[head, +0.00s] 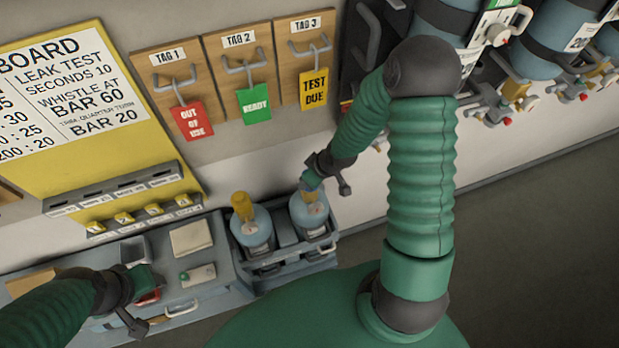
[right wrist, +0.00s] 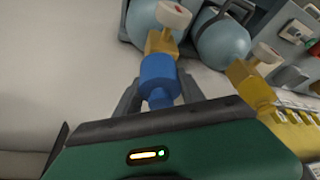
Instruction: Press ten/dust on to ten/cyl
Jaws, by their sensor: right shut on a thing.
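A blue dust cap (right wrist: 158,76) is held between the fingers of my right gripper (right wrist: 160,98). Its far end meets the yellow valve (right wrist: 161,42) of a pale blue cylinder, in line with it; I cannot tell whether it is seated. In the head view, my right gripper (head: 311,182) is above the right-hand cylinder (head: 308,217) in the grey crate, partly hiding its top. My left gripper (head: 146,282) is low at the left, over the bench near a red item; its fingers are not clear.
A second cylinder (head: 252,232) with a yellow valve stands beside it in the crate (head: 290,275). The bench (head: 215,300) adjoins on the left. Tag boards (head: 240,70) hang on the wall behind. More cylinders (head: 530,45) are racked at upper right. The floor (head: 540,250) at right is clear.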

